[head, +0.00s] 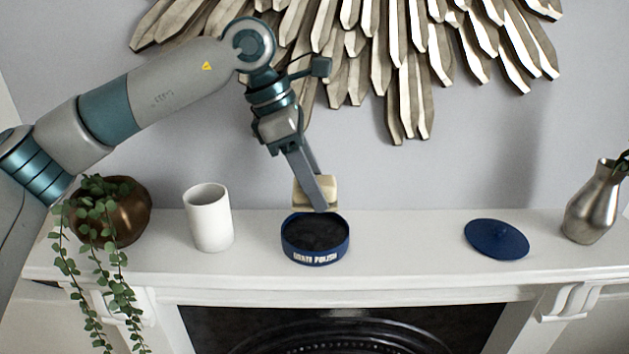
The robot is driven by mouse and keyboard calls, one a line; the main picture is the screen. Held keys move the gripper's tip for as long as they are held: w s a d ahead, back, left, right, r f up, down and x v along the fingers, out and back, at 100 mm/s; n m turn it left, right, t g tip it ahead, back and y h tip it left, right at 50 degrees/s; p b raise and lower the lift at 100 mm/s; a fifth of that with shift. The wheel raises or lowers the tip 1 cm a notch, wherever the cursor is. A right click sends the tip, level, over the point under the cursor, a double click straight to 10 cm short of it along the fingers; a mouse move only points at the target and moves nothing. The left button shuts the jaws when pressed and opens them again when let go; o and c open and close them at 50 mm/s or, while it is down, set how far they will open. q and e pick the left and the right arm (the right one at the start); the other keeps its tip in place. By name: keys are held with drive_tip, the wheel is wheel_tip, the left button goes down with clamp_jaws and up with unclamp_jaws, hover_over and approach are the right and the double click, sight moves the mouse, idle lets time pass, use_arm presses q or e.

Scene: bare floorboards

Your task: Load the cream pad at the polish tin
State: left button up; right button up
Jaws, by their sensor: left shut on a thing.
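The cream pad (300,193) is held between the fingers of my left gripper (318,190), just above the back part of the polish tin. The open polish tin (316,255) is round and blue, with white lettering on its front and dark polish inside. It stands on the white mantel shelf. I cannot tell whether the pad's lower edge touches the polish. The blue lid (496,238) lies flat on the shelf to the right, apart from the tin. My right gripper is not in view.
On the mantel shelf (400,245), a white cup (209,218) and a bronze pot (128,215) with a trailing plant stand left of the tin. A metal vase (592,207) stands at the far right. A wooden wall ornament (400,60) hangs above. The shelf between tin and lid is clear.

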use_arm(q)
drive_tip(key=b, duration=0.2)
hover_over(323, 233)
drive_tip(key=a, duration=0.1)
drive_tip(key=shift+w+a+f, duration=0.1)
drive_tip(key=shift+f, duration=1.25)
drive_tip(key=shift+a+f, duration=0.1)
drive_tip(key=shift+f, duration=1.25)
drive_tip(key=shift+f+b, duration=0.5)
drive_tip(key=shift+f+b, duration=0.25)
drive_tip(key=shift+b, duration=0.15)
idle(1.4)
drive_tip(key=shift+r+p, duration=1.25)
drive_tip(key=shift+r, duration=2.45)
